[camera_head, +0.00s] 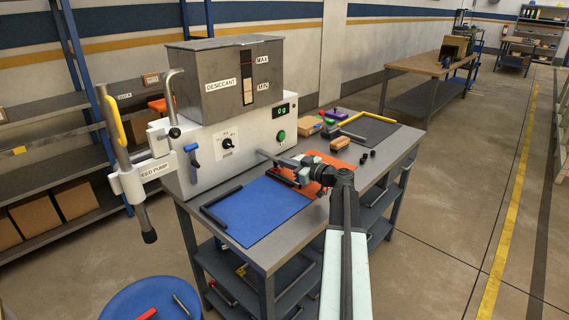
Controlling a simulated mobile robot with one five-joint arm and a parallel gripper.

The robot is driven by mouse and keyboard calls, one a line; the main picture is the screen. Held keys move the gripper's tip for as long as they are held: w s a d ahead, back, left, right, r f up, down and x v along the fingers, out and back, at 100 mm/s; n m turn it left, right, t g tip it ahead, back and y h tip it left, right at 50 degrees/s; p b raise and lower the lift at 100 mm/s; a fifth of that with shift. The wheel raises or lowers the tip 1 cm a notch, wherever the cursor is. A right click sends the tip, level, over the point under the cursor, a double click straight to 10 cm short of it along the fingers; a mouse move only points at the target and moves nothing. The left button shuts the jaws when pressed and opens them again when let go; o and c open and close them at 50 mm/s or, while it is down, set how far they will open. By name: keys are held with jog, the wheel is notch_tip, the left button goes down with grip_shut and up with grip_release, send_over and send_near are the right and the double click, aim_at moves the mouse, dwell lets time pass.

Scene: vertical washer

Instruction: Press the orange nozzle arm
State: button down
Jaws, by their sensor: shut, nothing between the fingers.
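My gripper (285,162) is shut and empty. It reaches left over the workbench, just in front of the white machine (228,150). An orange surface (311,187) shows beneath and beside my gripper. It lies between the blue mat and the dark mat, and my arm hides part of it. I cannot tell whether any of this orange is the nozzle arm. A smaller orange piece (157,105) shows behind the machine at its left, mostly hidden. Whether my gripper touches anything is too small to tell.
A grey desiccant hopper (215,95) tops the machine, with a blue lever (192,154) on its front. A feed pump with a yellow handle (115,121) stands at left. The blue mat (258,209) is mostly clear. A yellow-handled tool (352,117) lies near the dark mat (381,131).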

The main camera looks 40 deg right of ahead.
jog(key=shift+s, duration=0.1)
dwell(0.3)
jog(key=v, duration=0.7)
jog(key=shift+s+p, duration=0.3)
jog(key=shift+s, duration=0.05)
jog(key=shift+d, duration=0.1)
